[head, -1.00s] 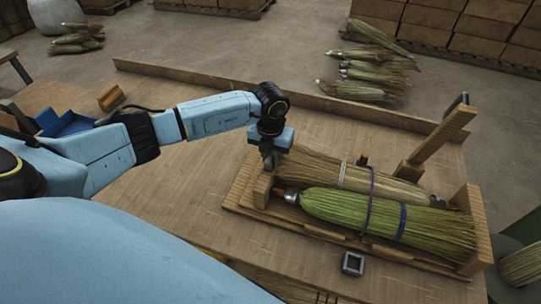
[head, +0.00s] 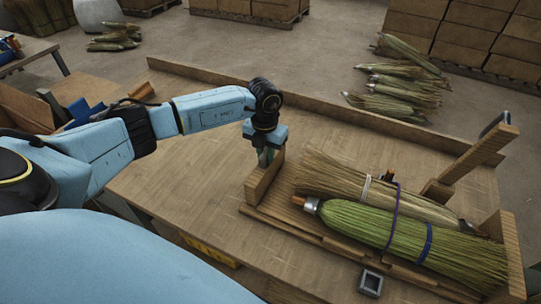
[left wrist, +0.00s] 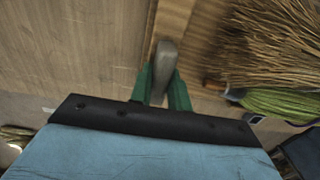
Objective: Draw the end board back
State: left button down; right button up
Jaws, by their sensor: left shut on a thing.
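The wooden end board (head: 262,184) stands upright at the left end of a wooden cradle (head: 300,228). My left gripper (head: 266,156) is at its top, with green fingers closed. In the left wrist view my left gripper (left wrist: 161,85) pinches a grey, rounded piece (left wrist: 164,58); I cannot tell how it joins the board. A green broom (head: 385,230) with a metal collar and blue band lies in the cradle beside a tan broom (head: 380,190). A clear gap separates the end board from the brooms' left ends. My right gripper is not in view.
A slanted wooden lever (head: 478,160) rises at the cradle's right, near an upright right-hand board (head: 508,252). A small dark square holder (head: 371,283) is on the table in front. The table (head: 180,190) is bare left of the cradle.

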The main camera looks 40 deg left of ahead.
pick_arm(q)
jog(key=shift+a, duration=0.25)
jog(key=c, duration=1.3)
grip_release()
jog(key=shift+a, duration=0.1)
jog(key=shift+r, duration=0.25)
notch_tip(320, 180, up, 13)
jog(key=shift+f+b, duration=0.1)
jog(key=shift+b, duration=0.25)
jog(key=shift+s, duration=0.1)
